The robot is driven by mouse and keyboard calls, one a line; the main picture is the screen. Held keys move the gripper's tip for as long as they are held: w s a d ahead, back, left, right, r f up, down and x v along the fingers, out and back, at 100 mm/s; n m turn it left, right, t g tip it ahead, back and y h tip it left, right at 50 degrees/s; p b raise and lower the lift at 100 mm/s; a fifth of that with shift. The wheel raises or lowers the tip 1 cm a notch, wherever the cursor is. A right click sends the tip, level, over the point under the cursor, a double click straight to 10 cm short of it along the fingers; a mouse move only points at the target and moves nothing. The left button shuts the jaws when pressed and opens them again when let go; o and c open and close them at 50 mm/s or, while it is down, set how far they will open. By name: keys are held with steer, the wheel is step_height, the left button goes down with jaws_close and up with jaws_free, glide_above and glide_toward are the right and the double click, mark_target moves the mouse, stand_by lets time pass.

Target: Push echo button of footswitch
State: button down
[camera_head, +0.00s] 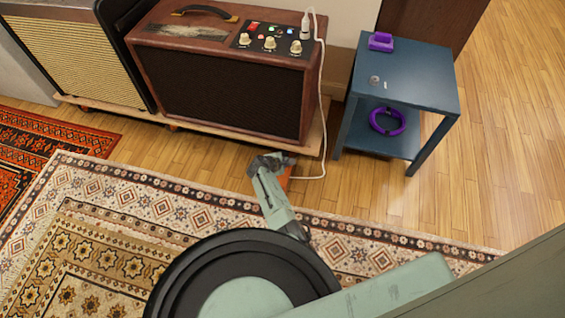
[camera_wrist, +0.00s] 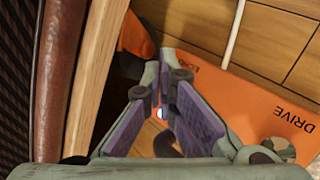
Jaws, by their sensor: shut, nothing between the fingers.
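The orange footswitch (camera_wrist: 250,100) lies on the wood floor and shows in the wrist view with the labels ECHO and DRIVE. In the head view only a small orange part of the footswitch (camera_head: 288,172) shows beside my gripper (camera_head: 268,162). My gripper (camera_wrist: 160,100) is shut with nothing in it and reaches down over the footswitch's ECHO end. The echo button is not clearly visible; my fingers cover that area. A round metal button (camera_wrist: 279,150) shows near the DRIVE label. I cannot tell whether my fingertips touch the footswitch.
A brown amp (camera_head: 220,85) on a wooden base (camera_head: 312,140) stands close behind my gripper. A white cable (camera_head: 322,110) runs from the amp to the floor. A blue side table (camera_head: 415,75) stands right, with purple items. A patterned rug (camera_head: 120,190) covers the front floor.

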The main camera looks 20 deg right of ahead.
steer(key=shift+r, duration=0.15)
steer(key=r+p, duration=0.6)
steer(key=shift+s+d+p, duration=0.25)
steer(key=shift+d+p, duration=0.05)
steer(key=shift+d, duration=0.05)
steer(key=shift+f, duration=0.1)
steer(key=c, duration=2.4)
jaws_free()
